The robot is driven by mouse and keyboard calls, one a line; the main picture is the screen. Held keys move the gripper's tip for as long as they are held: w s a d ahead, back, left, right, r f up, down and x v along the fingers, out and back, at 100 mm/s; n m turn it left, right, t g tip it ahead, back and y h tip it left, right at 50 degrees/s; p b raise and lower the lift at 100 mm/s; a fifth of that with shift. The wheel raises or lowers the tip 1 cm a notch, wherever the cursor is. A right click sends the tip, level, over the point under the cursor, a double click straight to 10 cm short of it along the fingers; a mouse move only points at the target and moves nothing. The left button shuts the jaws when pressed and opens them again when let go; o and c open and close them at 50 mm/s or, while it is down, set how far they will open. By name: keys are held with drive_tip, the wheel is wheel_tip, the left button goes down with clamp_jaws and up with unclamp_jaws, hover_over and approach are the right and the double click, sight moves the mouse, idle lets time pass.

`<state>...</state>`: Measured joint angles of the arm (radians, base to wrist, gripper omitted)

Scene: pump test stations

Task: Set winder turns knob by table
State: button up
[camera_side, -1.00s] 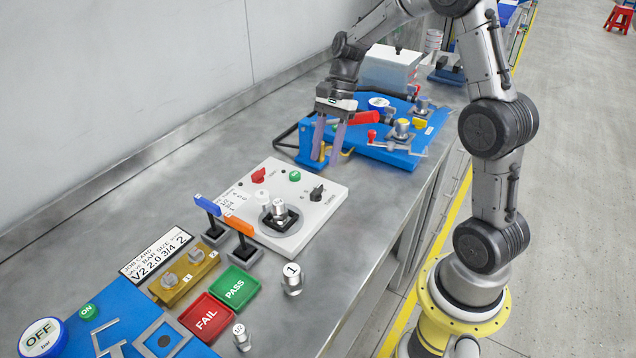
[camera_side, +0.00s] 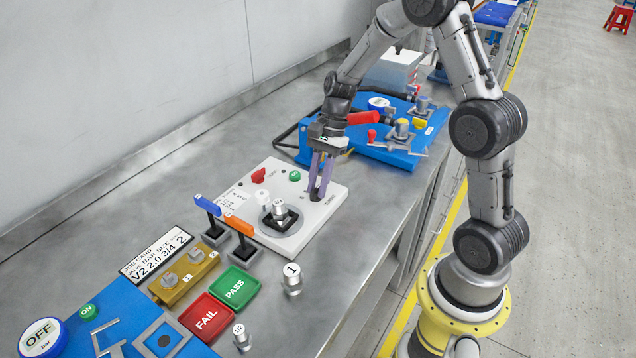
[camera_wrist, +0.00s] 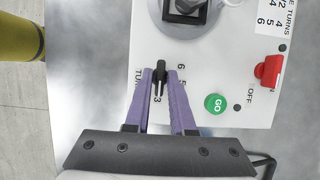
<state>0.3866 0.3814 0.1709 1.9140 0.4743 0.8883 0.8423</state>
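The winder is a white panel (camera_side: 325,222) on the bench. Its black turns knob (camera_wrist: 160,74) shows in the wrist view, with the digits 3, 5 and 6 around it. My gripper (camera_wrist: 160,72) is open, with its purple fingertips on both sides of the knob and slim gaps beside it. The printed turns table (camera_wrist: 278,17) is cut off at the top right of the wrist view. The job card (camera_side: 156,255) reads V2 2.0 3/4 2.
A red switch (camera_wrist: 268,72) marked OFF and a green GO button (camera_wrist: 215,103) are beside the knob. A metal fitting (camera_side: 279,207) stands in a black square holder. Blue (camera_side: 207,205) and orange (camera_side: 239,226) levers stand left of the panel. A blue fixture (camera_side: 395,148) is behind.

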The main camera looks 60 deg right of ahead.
clamp_jaws()
drive_tip(key=shift+n, duration=0.3)
drive_tip(key=n+g, duration=0.1)
drive_tip(key=n, duration=0.2)
drive_tip(key=n+g, duration=0.1)
drive_tip(key=n, duration=0.2)
drive_tip(key=shift+w+g+h, duration=0.2)
drive_tip(key=shift+g+h, duration=0.1)
drive_tip(key=shift+h, duration=0.1)
drive_tip(key=n+g+h, duration=0.1)
drive_tip(key=n, duration=0.3)
drive_tip(key=shift+w+a+n, duration=0.1)
drive_tip(key=shift+a+n, duration=0.05)
drive_tip(key=shift+n, duration=0.25)
drive_tip(key=shift+a+n+g+h, duration=0.15)
drive_tip(key=shift+n+h, duration=0.3)
drive_tip(key=shift+n, duration=0.65)
drive_tip(key=shift+d+n+g+h, duration=0.1)
drive_tip(key=shift+n+g+h, duration=0.25)
drive_tip(key=shift+n, duration=0.75)
drive_tip(key=shift+r, duration=0.1)
drive_tip(key=shift+o, duration=2.1)
unclamp_jaws()
